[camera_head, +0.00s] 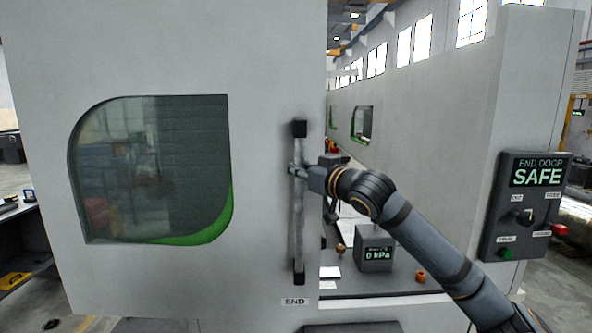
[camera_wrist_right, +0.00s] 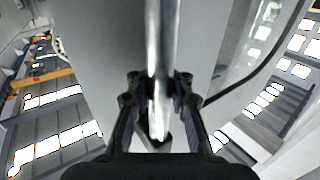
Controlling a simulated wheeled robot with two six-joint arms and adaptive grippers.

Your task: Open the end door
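The end door (camera_head: 262,220) is a grey panel with a rounded dark window (camera_head: 150,170) and an "END" label (camera_head: 294,301) at its lower right. A gap with the machine's inside showing lies to the right of its edge. Its handle (camera_head: 298,225) is an upright metal bar with black end mounts. My right gripper (camera_head: 297,171) is at the bar's middle. In the right wrist view the fingers (camera_wrist_right: 160,98) stand on both sides of the bar (camera_wrist_right: 162,40), their pads against it. My left gripper is out of view.
A control panel (camera_head: 525,205) at the right reads "END DOOR SAFE". Inside the opening stand a dark box (camera_head: 375,253) reading "0 kPa" and a small orange part (camera_head: 421,276). My right forearm crosses in front of the opening.

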